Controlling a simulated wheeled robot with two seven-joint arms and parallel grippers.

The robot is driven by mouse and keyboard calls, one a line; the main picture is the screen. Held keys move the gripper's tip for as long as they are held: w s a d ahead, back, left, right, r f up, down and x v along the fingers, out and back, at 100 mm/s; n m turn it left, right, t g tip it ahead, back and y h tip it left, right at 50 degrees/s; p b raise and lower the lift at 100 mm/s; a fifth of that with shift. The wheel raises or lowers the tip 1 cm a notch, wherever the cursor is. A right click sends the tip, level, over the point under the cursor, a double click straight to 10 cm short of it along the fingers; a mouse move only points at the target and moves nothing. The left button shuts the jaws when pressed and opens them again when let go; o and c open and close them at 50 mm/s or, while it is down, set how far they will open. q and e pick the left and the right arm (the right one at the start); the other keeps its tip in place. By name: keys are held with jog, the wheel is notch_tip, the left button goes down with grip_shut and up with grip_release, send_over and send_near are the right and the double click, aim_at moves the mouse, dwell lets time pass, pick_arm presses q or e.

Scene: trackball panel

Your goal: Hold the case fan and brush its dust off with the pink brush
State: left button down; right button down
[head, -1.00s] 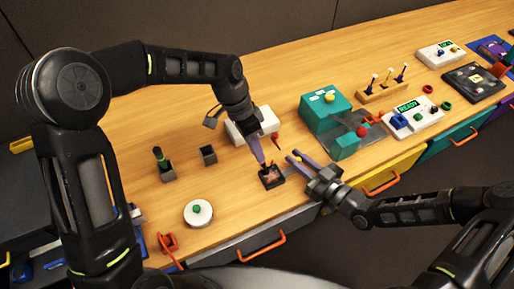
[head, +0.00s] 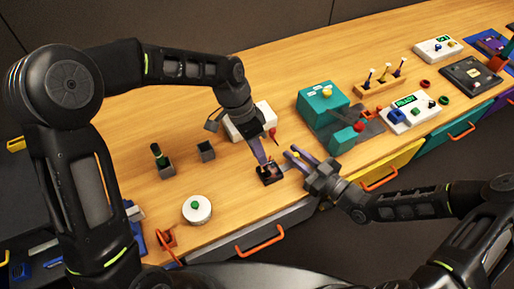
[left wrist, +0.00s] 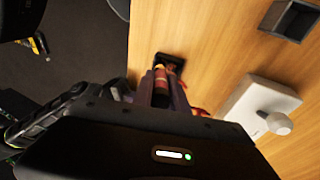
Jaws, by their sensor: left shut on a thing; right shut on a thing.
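The case fan (head: 272,176) is a small dark square with brownish-pink marks, near the front edge of the wooden table. My left gripper (head: 262,160) points down at it, with its purple fingers closed at the fan. The left wrist view shows a red and yellow piece (left wrist: 163,82) between these fingers and a black shape beyond. My right gripper (head: 291,152) is at the fan's upper right, shut, its fingers pointing up and left. A small reddish piece (head: 273,135) lies in line with its fingertips and looks like the pink brush; its hold is unclear.
A white box (head: 262,112) stands behind the fan. A teal machine (head: 322,100) stands to the right.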

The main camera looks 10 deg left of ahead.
pick_arm(q)
jog(key=shift+w+d, duration=0.1)
jog(key=shift+d, duration=0.05)
jog(key=shift+w+d+f, duration=0.1)
jog(key=shift+w+d, duration=0.15)
jog(key=shift+d, duration=0.15)
dwell(0.4)
jog(key=shift+w+d, duration=0.35)
jog(key=shift+d, duration=0.15)
jog(key=shift+w+a, duration=0.35)
jog(key=shift+w, duration=0.15)
jog(key=shift+w, duration=0.1)
jog(key=shift+w+a, duration=0.35)
jog(key=shift+w, duration=0.05)
